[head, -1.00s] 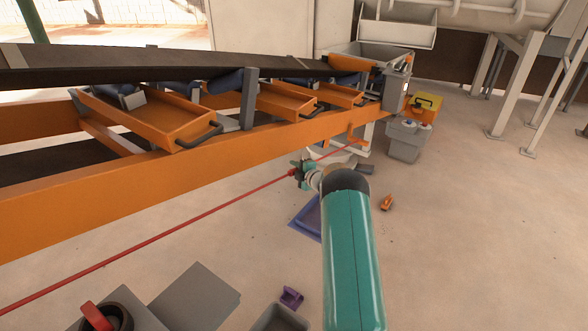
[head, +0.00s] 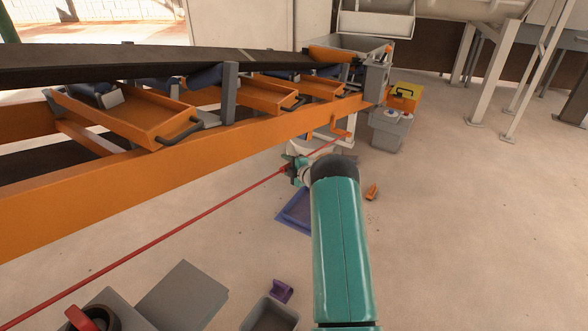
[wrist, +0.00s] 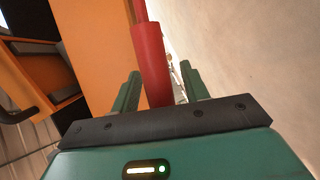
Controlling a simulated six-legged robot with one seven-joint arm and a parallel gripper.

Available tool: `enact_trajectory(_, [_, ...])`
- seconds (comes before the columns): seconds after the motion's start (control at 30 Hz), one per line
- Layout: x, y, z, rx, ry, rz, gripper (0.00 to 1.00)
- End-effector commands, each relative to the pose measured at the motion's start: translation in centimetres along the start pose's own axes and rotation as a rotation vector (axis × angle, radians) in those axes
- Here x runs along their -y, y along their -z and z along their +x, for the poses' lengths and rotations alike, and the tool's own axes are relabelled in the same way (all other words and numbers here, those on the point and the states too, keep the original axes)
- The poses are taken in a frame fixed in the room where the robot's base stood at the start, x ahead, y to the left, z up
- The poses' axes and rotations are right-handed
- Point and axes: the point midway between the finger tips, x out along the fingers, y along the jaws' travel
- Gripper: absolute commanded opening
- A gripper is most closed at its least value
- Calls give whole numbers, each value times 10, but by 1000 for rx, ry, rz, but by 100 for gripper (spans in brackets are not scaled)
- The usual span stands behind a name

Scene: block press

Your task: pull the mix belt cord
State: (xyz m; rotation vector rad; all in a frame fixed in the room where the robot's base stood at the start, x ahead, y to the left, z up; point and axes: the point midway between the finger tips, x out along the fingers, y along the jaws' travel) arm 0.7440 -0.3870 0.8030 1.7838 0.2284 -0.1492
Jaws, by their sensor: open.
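The red cord (head: 165,237) runs along the side of the orange conveyor frame (head: 190,160), from the lower left toward the far end. A thicker red sleeve (wrist: 150,65) on the cord shows in the wrist view. My gripper (head: 290,170) is at the cord in the head view, partly hidden by my own arm. In the wrist view my gripper (wrist: 160,90) is open, with one finger on each side of the red sleeve. I cannot tell whether either finger touches it.
Orange trays (head: 135,115) with dark handles sit under the dark belt (head: 150,62). A grey box (head: 390,130) and a yellow case (head: 405,96) stand at the far end. A purple tray (head: 296,212) and an orange piece (head: 371,192) lie on the floor.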

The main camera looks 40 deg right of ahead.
Motion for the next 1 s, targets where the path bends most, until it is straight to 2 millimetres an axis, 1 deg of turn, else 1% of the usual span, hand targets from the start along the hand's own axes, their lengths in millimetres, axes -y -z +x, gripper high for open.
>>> enact_trajectory(0.17, [-1,-1,-25,3,0,2,45])
enact_trajectory(0.4, [-1,-1,-79,3,-1,2,45])
enact_trajectory(0.6, [-1,-1,-117,3,0,1,45])
enact_trajectory(0.7, [0,-1,-128,2,0,1,45])
enact_trajectory(0.8, [0,0,-134,1,0,0,45])
enact_trajectory(1.0, [0,0,-135,1,0,0,45])
